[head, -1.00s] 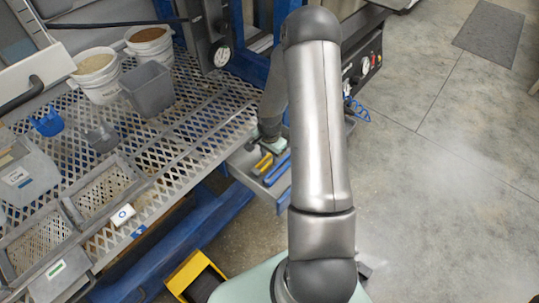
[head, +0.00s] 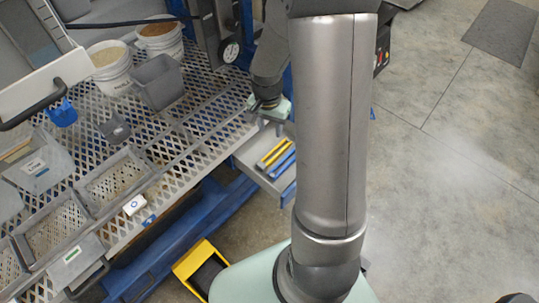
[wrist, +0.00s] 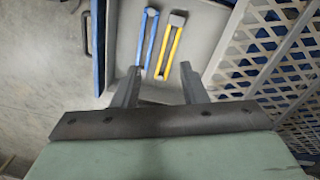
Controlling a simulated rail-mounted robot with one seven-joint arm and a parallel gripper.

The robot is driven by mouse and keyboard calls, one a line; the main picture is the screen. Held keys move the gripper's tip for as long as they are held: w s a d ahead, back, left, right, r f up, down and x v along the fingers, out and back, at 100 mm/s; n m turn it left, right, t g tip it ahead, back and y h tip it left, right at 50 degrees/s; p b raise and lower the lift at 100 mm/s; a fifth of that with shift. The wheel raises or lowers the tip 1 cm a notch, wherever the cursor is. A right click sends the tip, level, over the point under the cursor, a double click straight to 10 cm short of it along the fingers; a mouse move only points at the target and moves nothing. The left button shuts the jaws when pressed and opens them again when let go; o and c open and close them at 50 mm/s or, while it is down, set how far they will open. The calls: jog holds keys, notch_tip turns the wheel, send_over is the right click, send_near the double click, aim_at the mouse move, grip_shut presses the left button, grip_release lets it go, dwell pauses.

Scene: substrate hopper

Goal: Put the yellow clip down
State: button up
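The yellow clip (head: 273,153) lies in a small grey tray (head: 252,154) beside the mesh bench. It also shows in the wrist view (wrist: 171,45), lying lengthwise beside a blue clip (wrist: 147,40). My gripper (wrist: 161,68) is open, with its two fingers apart and nothing held between them. In the wrist view the clips show in and past the gap between the fingertips, apart from the fingers. In the head view my gripper (head: 270,122) is above the tray's far end, clear of the clips.
The mesh bench (head: 200,138) holds white buckets (head: 112,72), a grey bin (head: 157,82), wire baskets (head: 112,180) and a small white box (head: 134,205). A yellow bin (head: 190,262) stands on the floor. The floor at right is open.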

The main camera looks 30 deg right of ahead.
jog(key=s+a+r+n, duration=0.4)
jog(key=s+r+n, duration=0.1)
jog(key=s, duration=0.4)
jog(key=s+a+r+n, duration=0.5)
jog(key=s+r, duration=0.1)
jog(key=s, duration=0.3)
jog(key=shift+s+a+r, duration=0.25)
jog(key=shift+s+a, duration=0.05)
